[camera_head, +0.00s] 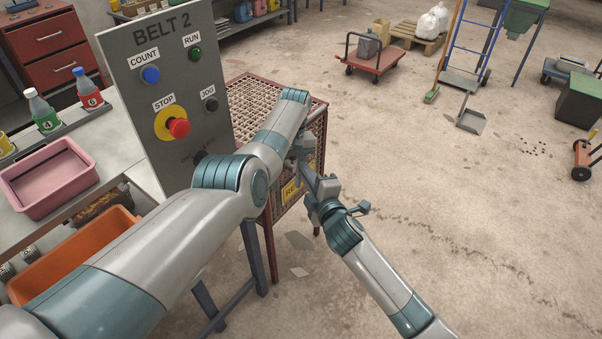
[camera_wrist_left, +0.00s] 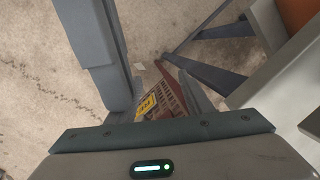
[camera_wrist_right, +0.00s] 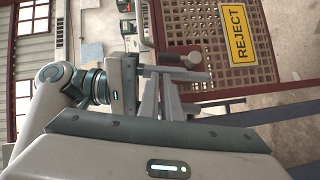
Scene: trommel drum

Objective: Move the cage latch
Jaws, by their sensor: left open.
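The red-brown mesh cage (camera_head: 248,92) stands beside the belt panel in the head view, with a yellow sign (camera_head: 291,191) partly hidden by my arms. My right gripper (camera_wrist_right: 162,80) is close to this bar; contact and jaw gap are unclear. My left gripper (camera_head: 316,187) is open near the cage front. Its wrist view shows the floor and the cage's yellow sign (camera_wrist_left: 146,105) below. The latch is not clear in the head view.
The BELT 2 panel (camera_head: 165,75) stands left of the cage. A bench with a pink bin (camera_head: 48,178) and an orange bin (camera_head: 75,255) is at the left. My two arms are very close together before the cage. Open floor lies to the right.

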